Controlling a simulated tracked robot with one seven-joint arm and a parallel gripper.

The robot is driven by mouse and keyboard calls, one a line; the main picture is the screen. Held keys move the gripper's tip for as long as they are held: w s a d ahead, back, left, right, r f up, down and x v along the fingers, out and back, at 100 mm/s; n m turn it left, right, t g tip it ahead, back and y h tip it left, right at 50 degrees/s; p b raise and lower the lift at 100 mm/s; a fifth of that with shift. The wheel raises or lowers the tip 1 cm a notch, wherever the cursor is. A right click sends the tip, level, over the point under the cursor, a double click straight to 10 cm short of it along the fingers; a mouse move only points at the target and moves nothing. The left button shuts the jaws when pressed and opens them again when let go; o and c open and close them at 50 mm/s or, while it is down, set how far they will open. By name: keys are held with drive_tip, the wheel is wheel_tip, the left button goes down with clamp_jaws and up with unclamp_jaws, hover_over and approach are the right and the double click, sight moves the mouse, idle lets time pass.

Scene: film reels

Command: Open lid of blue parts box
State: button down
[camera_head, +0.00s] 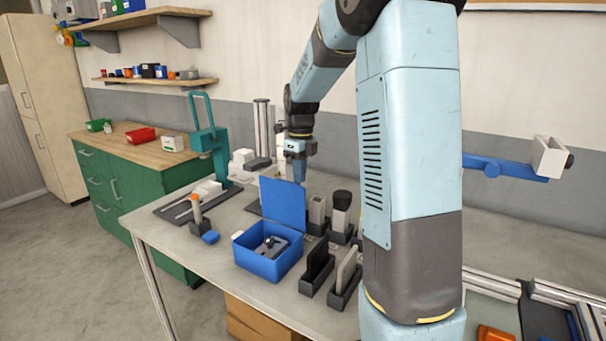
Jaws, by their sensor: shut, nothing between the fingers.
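The blue parts box (264,262) stands on the grey table, with grey parts (271,245) inside. Its blue lid (284,203) stands up, roughly vertical, along the back edge, so the inside shows from above. My gripper (298,177) points down just behind the lid's upper right part. Its fingers are shut with nothing between them, and their tips are partly hidden by the lid. I cannot tell whether the fingers touch the lid.
Dark holders with upright pieces (317,262) stand close to the right of the box. A teal press (209,140) stands back left, and an orange-tipped tool (197,212) in a holder is left of the box. My arm hides much of the table's right part.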

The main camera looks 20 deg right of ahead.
drive_tip(key=w+d+r, duration=0.1)
drive_tip(key=r, duration=0.4)
drive_tip(key=w+d+r, duration=0.1)
drive_tip(key=d+r, duration=0.1)
drive_tip(key=r, duration=0.3)
drive_tip(key=shift+w+d+r, duration=0.3)
drive_tip(key=shift+r, duration=0.1)
drive_tip(key=s+a+r+n+t, duration=0.2)
drive_tip(key=s+a+n, duration=0.2)
drive_tip(key=s+n, duration=0.35)
drive_tip(key=s+a+r+n+t, duration=0.1)
drive_tip(key=s+a+r+n, duration=0.15)
drive_tip(key=s+n, duration=0.55)
drive_tip(key=s+a+f+n+t, duration=0.1)
drive_tip(key=s+a+f+n, duration=0.1)
drive_tip(key=s+n, duration=0.4)
drive_tip(key=s+a+f+n+t, duration=0.1)
drive_tip(key=s+a+f+n, duration=0.1)
drive_tip(key=s+f+n, duration=0.2)
drive_tip(key=s+n, duration=0.3)
drive_tip(key=s, duration=0.3)
drive_tip(key=shift+s+a+f+t, duration=0.15)
drive_tip(key=shift+s+a+t, duration=0.1)
drive_tip(key=shift+t, duration=0.15)
